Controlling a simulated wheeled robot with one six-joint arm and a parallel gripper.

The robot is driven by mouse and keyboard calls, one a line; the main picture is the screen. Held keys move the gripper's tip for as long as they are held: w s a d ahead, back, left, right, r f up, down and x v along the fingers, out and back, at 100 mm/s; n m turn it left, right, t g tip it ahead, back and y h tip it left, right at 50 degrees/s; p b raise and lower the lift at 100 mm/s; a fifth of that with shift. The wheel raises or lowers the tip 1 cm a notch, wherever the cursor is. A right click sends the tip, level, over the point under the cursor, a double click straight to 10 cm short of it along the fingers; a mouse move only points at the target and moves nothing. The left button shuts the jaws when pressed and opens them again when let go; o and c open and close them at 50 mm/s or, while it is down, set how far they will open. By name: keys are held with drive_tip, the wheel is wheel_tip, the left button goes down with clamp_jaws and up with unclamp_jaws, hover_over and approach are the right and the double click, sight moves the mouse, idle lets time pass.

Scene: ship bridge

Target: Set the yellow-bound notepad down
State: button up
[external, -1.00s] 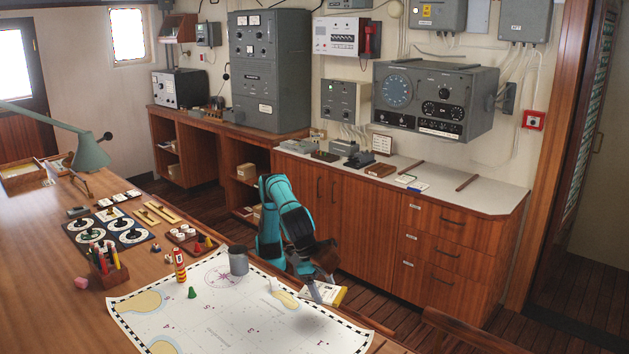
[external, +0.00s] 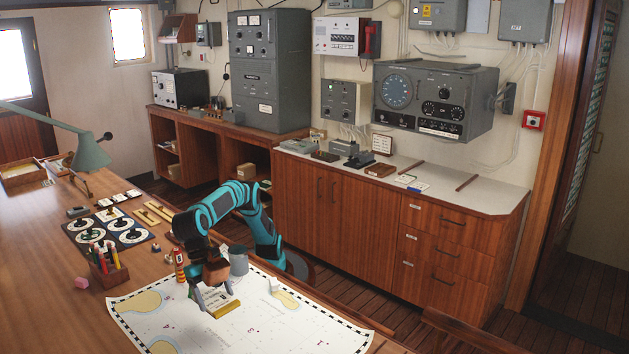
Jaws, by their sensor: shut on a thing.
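The yellow-bound notepad (external: 222,302) is a white pad with a yellow edge, held over the middle of the sea chart (external: 270,327). My gripper (external: 207,297) points down and is shut on the pad's left side. The pad looks close to the chart, but I cannot tell whether it touches. The gripper covers part of the pad and of the chart's compass rose.
The chart's front right is clear.

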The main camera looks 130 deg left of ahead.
sight(210, 294)
drive_tip(key=shift+f, duration=4.4)
drive_tip(key=shift+f, duration=0.1)
drive_tip(key=o, duration=1)
drive_tip(key=v, duration=1.2)
